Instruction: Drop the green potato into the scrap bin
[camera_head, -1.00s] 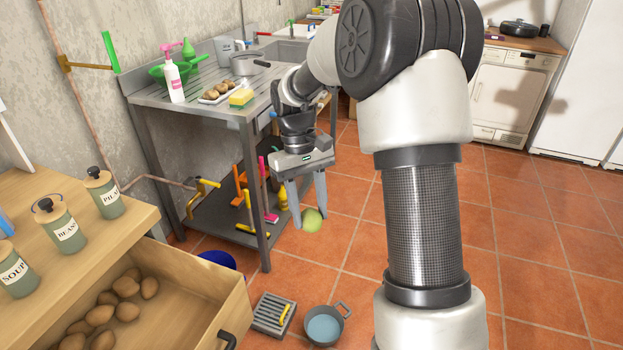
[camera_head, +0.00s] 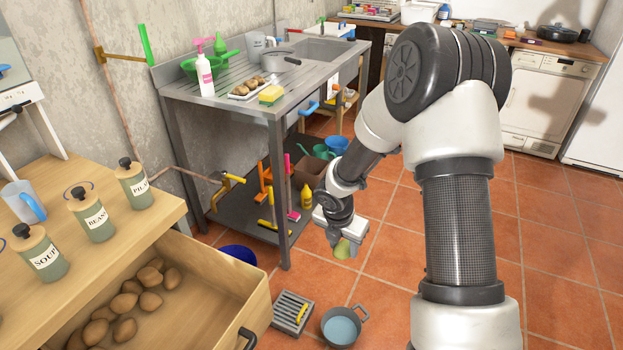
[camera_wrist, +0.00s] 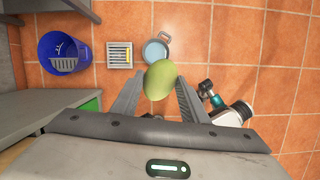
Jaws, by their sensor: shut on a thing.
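My gripper (camera_head: 343,247) is shut on the green potato (camera_head: 342,249) and holds it in the air over the tiled floor, to the right of the metal sink table. In the wrist view the potato (camera_wrist: 160,80) is a yellow-green oval between the two fingertips (camera_wrist: 157,88). A blue bucket (camera_head: 238,254) stands on the floor by the table, partly hidden by the drawer. In the wrist view the blue bucket (camera_wrist: 51,48) is at the upper left with a grey slotted thing in it. No label shows which container is the scrap bin.
A grey pot of water (camera_head: 341,327) and a slatted grey box (camera_head: 293,311) stand on the floor. An open drawer (camera_head: 258,305) of brown potatoes juts out at lower left. The sink table (camera_head: 262,111) has a loaded lower shelf. Floor at right is clear.

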